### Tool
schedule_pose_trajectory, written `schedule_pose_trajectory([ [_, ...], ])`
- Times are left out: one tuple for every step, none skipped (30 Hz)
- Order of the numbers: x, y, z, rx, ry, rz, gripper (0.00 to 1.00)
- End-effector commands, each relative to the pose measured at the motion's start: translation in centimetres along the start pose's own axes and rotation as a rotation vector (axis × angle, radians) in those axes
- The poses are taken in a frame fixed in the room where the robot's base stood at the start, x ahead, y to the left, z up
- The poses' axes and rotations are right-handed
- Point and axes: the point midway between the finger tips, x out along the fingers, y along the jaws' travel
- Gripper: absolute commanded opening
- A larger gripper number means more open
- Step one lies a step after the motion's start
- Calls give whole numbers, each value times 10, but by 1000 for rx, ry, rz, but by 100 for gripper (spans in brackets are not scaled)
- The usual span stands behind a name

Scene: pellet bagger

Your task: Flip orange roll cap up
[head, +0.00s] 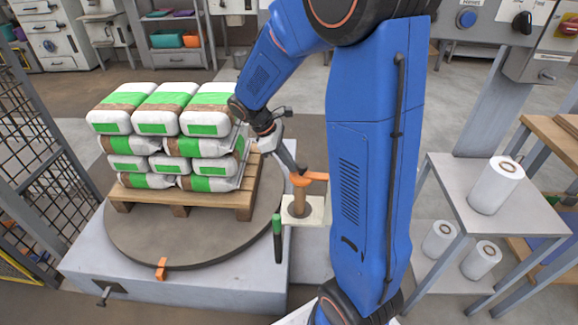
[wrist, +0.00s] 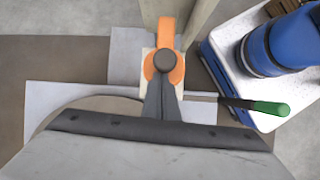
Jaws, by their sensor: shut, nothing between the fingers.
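The orange roll cap (head: 314,177) lies roughly level across the top of a brown roll core (head: 299,205), which stands on a pale square plate. In the wrist view the cap (wrist: 166,33) is a curved orange piece around a dark round end (wrist: 164,61). My gripper (head: 297,168) is shut and empty, reaching down from the upper left to the cap. In the wrist view my gripper (wrist: 161,85) points at the cap and overlaps its near side. I cannot tell whether the fingertips touch it.
White bags with green bands (head: 160,120) are stacked on a wooden pallet (head: 235,200) on the round turntable (head: 200,255). A green-handled lever (head: 277,235) stands just left of the plate; its handle also shows in the wrist view (wrist: 270,107). White rolls (head: 497,185) stand on the right shelves.

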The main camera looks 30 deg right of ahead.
Motion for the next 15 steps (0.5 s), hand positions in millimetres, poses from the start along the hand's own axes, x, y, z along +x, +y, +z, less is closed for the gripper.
schedule_pose_trajectory([
  [-3, 1, 5, 5, 27, -1, 0],
  [-5, 1, 7, 7, 45, -3, 0],
  [-7, 2, 10, 9, 73, -5, 0],
  [-9, 2, 13, 9, 95, -7, 0],
  [-11, 2, 16, 11, 117, -9, 0],
  [-13, 3, 19, 13, 148, -12, 0],
  [-14, 3, 22, 12, 170, -13, 0],
  [-16, 3, 25, 14, 192, -16, 0],
  [-18, 4, 28, 14, 222, -18, 0],
  [-19, 4, 31, 15, 243, -20, 0],
  [-20, 4, 33, 16, 263, -22, 0],
  [-21, 4, 36, 17, 291, -25, 0],
  [-22, 5, 39, 18, 311, -26, 0],
  [-24, 5, 42, 18, 331, -28, 0],
  [-24, 5, 45, 19, 356, -31, 0],
])
